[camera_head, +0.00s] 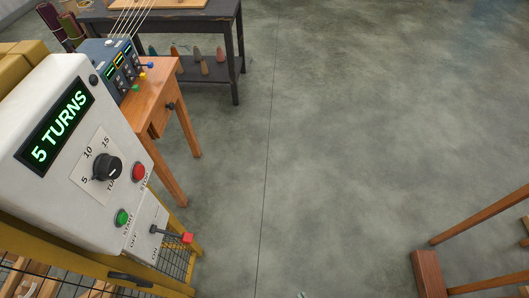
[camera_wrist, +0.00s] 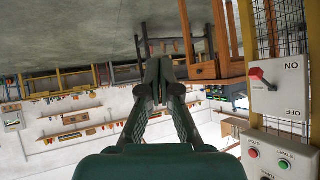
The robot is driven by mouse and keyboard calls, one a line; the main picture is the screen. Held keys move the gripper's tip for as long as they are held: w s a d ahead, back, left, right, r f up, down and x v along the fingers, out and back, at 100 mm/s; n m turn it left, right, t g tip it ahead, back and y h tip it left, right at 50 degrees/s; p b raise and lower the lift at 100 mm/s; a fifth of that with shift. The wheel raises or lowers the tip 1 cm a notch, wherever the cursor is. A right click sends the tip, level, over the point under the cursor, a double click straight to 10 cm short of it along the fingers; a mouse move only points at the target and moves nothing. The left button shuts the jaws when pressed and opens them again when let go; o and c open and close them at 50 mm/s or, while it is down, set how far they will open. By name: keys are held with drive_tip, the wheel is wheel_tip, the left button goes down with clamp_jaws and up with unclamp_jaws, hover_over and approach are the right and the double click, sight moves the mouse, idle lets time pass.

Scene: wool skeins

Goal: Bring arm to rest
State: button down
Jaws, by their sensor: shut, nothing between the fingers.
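My gripper (camera_wrist: 158,66) shows in the wrist view, dark green, with its two fingers together and nothing between them. It is in free space, apart from the machine at the right of that view. The wrist picture looks upside down, with the floor at the top. In the head view I cannot make out my arm clearly; only a tiny pale bit shows at the bottom edge.
A white control box (camera_head: 62,122) reading "5 TURNS" stands at left, with a dial, buttons and a red-tipped lever (camera_head: 187,238). Behind it are a wooden table (camera_head: 150,90) and a dark bench (camera_head: 237,40). Wooden legs (camera_head: 428,275) stand lower right. The middle floor is clear.

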drive_tip(key=s+d+r+m+t+h, duration=0.1)
drive_tip(key=s+d+r, duration=0.1)
drive_tip(key=r, duration=0.5)
drive_tip(key=s+d+r+m+t+h, duration=0.1)
drive_tip(key=s+d+r+t, duration=0.1)
drive_tip(key=r, duration=0.5)
drive_tip(key=s+d+r+m+t+h, duration=0.1)
drive_tip(key=s+d+r+t+h, duration=0.1)
drive_tip(key=r, duration=0.5)
drive_tip(key=shift+s+d+r, duration=0.2)
drive_tip(key=shift+s+d, duration=0.45)
drive_tip(key=shift+s, duration=0.4)
